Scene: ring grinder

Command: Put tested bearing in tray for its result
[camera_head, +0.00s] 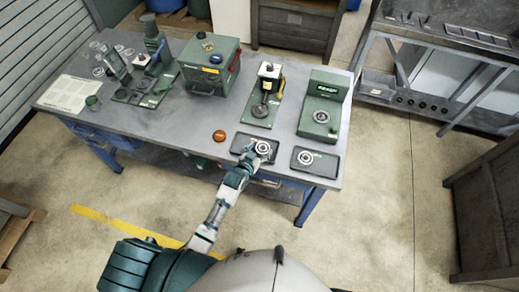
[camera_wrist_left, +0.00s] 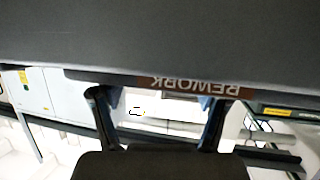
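A dark tray (camera_head: 271,159) lies at the table's front edge, with a silvery ring-shaped bearing (camera_head: 263,147) on it. My left gripper (camera_head: 251,150) is at this tray's left part, close beside the bearing; I cannot tell if they touch. In the left wrist view its two fingers (camera_wrist_left: 157,108) stand apart with no bearing clearly held between them. A dark tray edge with a reversed REWORK label (camera_wrist_left: 195,86) crosses that view. A second dark tray (camera_head: 329,163) to the right holds another ring-shaped bearing (camera_head: 305,157). My right gripper is in neither view.
A green device with a display (camera_head: 325,88) and a round seat (camera_head: 321,117) stands behind the right tray. A green press-like device (camera_head: 265,95), a green box machine (camera_head: 209,67) and an orange-red round object (camera_head: 219,136) are also on the table (camera_head: 180,120). Open floor lies right.

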